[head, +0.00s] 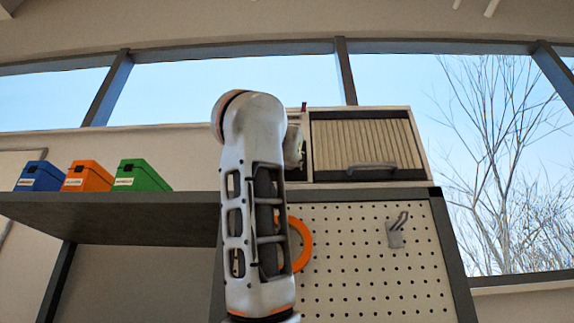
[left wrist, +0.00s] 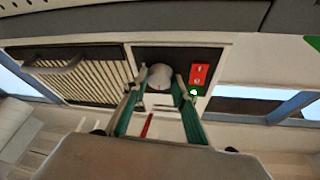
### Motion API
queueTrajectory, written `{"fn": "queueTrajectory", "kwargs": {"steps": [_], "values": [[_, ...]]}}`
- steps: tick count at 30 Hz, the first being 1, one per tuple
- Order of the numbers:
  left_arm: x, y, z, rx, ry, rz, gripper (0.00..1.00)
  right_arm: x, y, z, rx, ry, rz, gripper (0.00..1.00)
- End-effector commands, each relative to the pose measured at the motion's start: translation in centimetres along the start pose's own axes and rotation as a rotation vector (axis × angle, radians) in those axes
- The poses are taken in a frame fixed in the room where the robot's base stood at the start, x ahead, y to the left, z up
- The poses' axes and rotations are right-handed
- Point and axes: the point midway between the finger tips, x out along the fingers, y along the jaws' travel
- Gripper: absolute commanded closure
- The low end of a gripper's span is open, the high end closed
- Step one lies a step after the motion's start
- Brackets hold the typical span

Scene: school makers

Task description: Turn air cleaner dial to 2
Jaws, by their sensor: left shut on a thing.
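The air cleaner (head: 368,182) is a pale box with a pleated, grilled front and a handle, standing on top of the pegboard cabinet. In the left wrist view, its dark control panel (left wrist: 145,57) shows upside down. The pale round dial (left wrist: 160,75) is on that panel. My left gripper (left wrist: 160,90) is shut on the dial, one green-edged finger on each side. Numbers around the dial cannot be read, so its setting is unclear. In the head view my arm covers most of the panel side. My right gripper is not in view.
A red switch (left wrist: 199,75) and a lit green lamp (left wrist: 194,92) sit beside the dial. Blue (head: 40,177), orange (head: 87,177) and green (head: 141,176) boxes stand on the shelf (head: 120,215). An orange ring (head: 303,246) and a grey hook (head: 396,236) are on the pegboard (head: 365,275).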

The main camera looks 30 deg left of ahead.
Motion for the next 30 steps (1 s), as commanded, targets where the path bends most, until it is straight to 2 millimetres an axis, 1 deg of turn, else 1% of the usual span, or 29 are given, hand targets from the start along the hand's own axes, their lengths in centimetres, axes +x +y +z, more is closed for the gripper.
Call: {"fn": "queueTrajectory", "kwargs": {"steps": [5,13,24,30], "values": [[-0.1,-0.1,-0.1,0.104,-0.003,0.048,0.95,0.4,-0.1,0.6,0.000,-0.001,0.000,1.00],[-0.1,-0.3,-0.2,0.334,-0.019,0.146,0.95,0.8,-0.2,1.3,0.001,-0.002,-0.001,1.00],[0.0,-0.7,-0.5,0.641,-0.038,0.276,0.95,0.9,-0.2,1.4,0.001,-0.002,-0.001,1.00],[0.1,-0.7,-0.6,0.764,-0.047,0.329,0.95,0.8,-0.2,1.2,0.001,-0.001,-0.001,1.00]]}}
